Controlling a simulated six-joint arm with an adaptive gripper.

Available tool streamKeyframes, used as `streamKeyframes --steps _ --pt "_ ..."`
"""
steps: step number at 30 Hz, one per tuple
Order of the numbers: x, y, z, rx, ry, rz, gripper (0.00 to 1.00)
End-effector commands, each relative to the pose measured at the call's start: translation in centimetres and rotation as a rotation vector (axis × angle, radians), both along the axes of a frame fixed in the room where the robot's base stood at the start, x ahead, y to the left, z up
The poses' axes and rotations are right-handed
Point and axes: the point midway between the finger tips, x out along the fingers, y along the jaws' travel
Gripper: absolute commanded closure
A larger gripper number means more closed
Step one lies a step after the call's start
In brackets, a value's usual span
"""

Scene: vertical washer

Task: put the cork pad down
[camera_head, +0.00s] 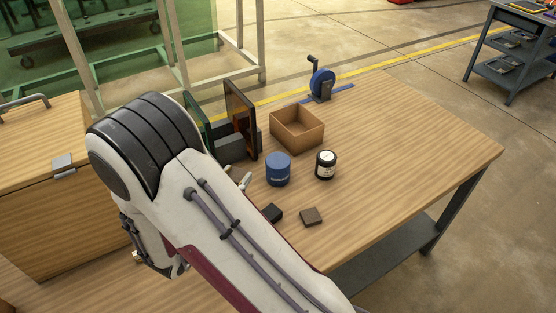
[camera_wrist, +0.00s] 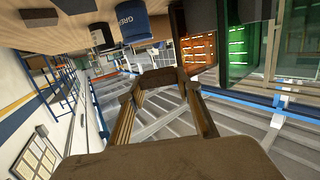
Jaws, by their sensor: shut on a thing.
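The cork pad (camera_wrist: 157,77) seems to be the brown piece spanning my fingertips in the wrist view; it is seen nearly edge-on and its full shape is hard to tell. My gripper (camera_wrist: 155,84) is shut on it, one brown finger on each side. In the head view my own arm hides the gripper and the pad.
On the wooden table (camera_head: 420,135) stand a blue can (camera_head: 278,170), a black jar (camera_head: 326,165), an open brown box (camera_head: 297,130), a dark block (camera_head: 272,212), a brown square block (camera_head: 311,216), upright panels in a rack (camera_head: 238,148) and a blue wheel device (camera_head: 321,84). The table's right side is clear.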

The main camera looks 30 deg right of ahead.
Motion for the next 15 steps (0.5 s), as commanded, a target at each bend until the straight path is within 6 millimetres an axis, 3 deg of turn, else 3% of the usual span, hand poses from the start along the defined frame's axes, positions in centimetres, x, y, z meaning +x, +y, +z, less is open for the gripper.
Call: streamKeyframes --steps 15 --pt "2.0 -10.8 2.3 0.001 -0.002 -0.213 0.74"
